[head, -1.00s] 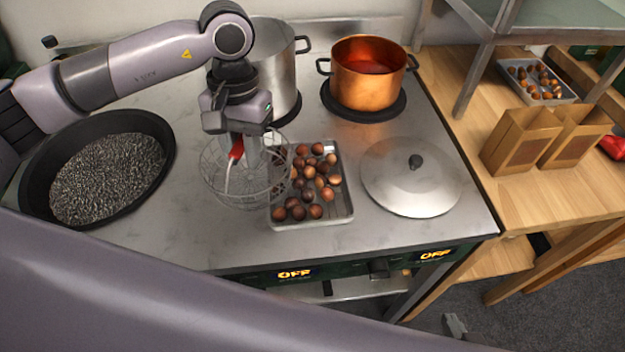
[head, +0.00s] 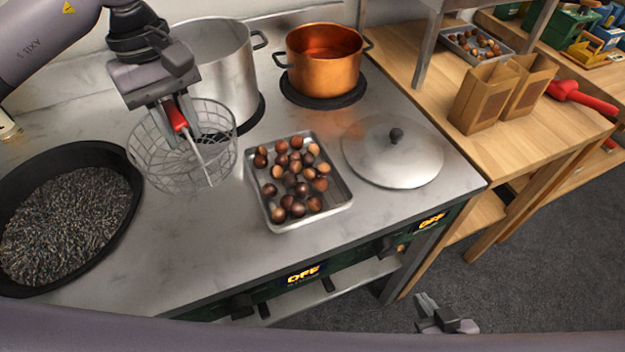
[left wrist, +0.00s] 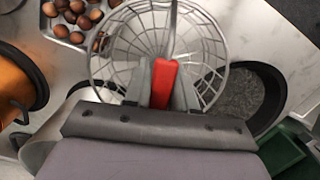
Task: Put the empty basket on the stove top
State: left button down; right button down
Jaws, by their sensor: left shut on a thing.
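The wire basket (head: 160,168) looks empty in both views. My left gripper (head: 178,118) is shut on its red handle (head: 176,117). The basket hangs upright over or on the stove top (head: 215,250), between the black pan and the chestnut tray; I cannot tell whether it touches the surface. The left wrist view shows the basket (left wrist: 125,40) below the gripper (left wrist: 162,85), with the red handle between the fingers. My right gripper (head: 442,318) is low at the front, over the floor and away from the basket; its jaw opening is unclear.
A black pan (head: 125,205) of dark grains stands left, a chestnut tray (head: 335,200) right of the basket. A steel pot (head: 225,65), a copper pot (head: 325,75) and a lid (head: 390,165) take up the back and right. The stove's front strip is clear.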

pick_arm(q)
jog(key=r+n+b, duration=0.1)
jog(key=r+n, duration=0.1)
jog(key=n, duration=0.2)
jog(key=s+r+n+t+b, duration=0.1)
jog(key=r+n+b, duration=0.1)
jog(key=r+n, duration=0.1)
jog(key=d+r+n+t+b, duration=0.1)
jog(key=r+n+b, duration=0.1)
jog(key=n, duration=0.3)
jog(key=shift+s+r+n+h, duration=0.3)
jog(key=shift+r+n, duration=0.1)
jog(key=shift+r, duration=0.3)
jog(key=shift+s+r+n, duration=0.35)
jog(key=shift+r+n, duration=0.4)
jog(key=shift+n, duration=0.45)
notch_tip(320, 180, down, 20)
jog(key=shift+f+b, duration=0.1)
jog(key=shift+b, duration=0.4)
jog(key=shift+f+b, duration=0.25)
jog(key=shift+b, duration=0.1)
jog(key=c, duration=0.9)
grip_release()
jog(key=shift+r, duration=0.15)
jog(key=shift+r, duration=0.1)
